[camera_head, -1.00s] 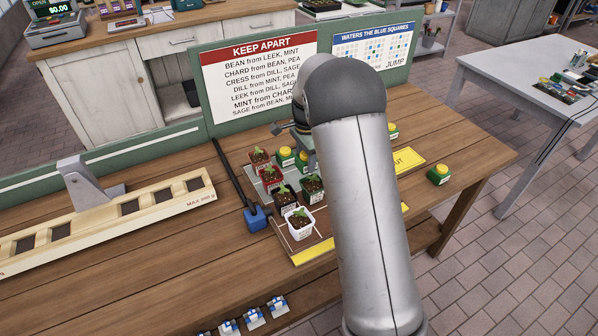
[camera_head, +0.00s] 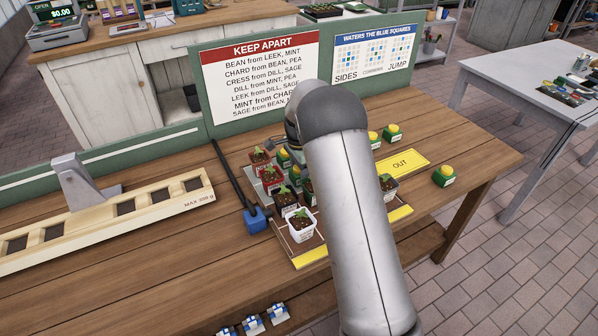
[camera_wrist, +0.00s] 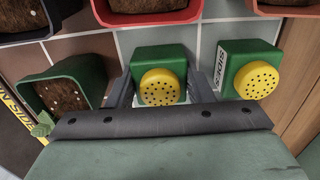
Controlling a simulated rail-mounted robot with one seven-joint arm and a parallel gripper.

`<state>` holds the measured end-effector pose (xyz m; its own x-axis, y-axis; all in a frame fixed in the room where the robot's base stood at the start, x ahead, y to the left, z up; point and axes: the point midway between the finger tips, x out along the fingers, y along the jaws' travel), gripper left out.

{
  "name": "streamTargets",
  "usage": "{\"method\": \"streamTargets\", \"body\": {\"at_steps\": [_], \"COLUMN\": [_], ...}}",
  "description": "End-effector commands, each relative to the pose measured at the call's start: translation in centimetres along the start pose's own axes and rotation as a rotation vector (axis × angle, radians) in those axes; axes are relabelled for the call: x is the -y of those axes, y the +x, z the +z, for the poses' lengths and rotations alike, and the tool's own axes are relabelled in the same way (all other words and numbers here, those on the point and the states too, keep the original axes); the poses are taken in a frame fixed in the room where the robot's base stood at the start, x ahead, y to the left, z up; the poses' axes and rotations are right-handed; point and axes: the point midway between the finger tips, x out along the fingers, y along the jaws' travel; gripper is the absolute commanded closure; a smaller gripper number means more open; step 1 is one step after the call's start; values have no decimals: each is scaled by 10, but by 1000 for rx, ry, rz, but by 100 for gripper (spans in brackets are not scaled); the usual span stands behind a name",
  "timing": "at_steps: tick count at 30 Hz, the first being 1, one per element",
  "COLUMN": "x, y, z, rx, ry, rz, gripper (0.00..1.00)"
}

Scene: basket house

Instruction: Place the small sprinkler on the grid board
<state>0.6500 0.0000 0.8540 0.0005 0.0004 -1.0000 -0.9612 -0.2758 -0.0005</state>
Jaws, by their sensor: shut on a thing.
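In the wrist view my gripper (camera_wrist: 160,92) is shut on a green sprinkler (camera_wrist: 160,62) with a round yellow perforated head, one finger on each side. Its label is hidden, and I cannot tell whether it touches the board. A second green sprinkler (camera_wrist: 250,75), labelled SIDES, stands apart to its right. Grey squares of the grid board (camera_wrist: 80,45) show around them. In the head view my arm covers much of the grid board (camera_head: 312,255) and hides my fingers. Green-and-yellow sprinklers (camera_head: 283,157) partly show among the pots on the board.
Seedling pots stand close by, including a white one (camera_head: 301,224) and a dark one (camera_head: 388,187). In the wrist view a green pot (camera_wrist: 65,85) is at left. More sprinklers stand near the yellow OUT strip (camera_head: 402,163) and at far right (camera_head: 443,176). Rule signs (camera_head: 262,75) stand behind.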

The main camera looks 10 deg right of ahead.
Motion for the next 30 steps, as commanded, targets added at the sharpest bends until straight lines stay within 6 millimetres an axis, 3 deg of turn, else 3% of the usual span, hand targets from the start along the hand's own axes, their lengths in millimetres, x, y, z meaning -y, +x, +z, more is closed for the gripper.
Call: {"method": "streamTargets", "body": {"at_steps": [1,2,4,12,17,30], "x": [0,0,0,0,1,1], "y": [3,3,2,2,-10,-98], "z": [0,0,0,0,0,0], "rx": [0,0,0,0,-1,-1], "ry": [0,0,0,0,-1,-1], "rz": [0,1,0,0,-2,-4], "gripper": [79,50,31,31,31,31]}}
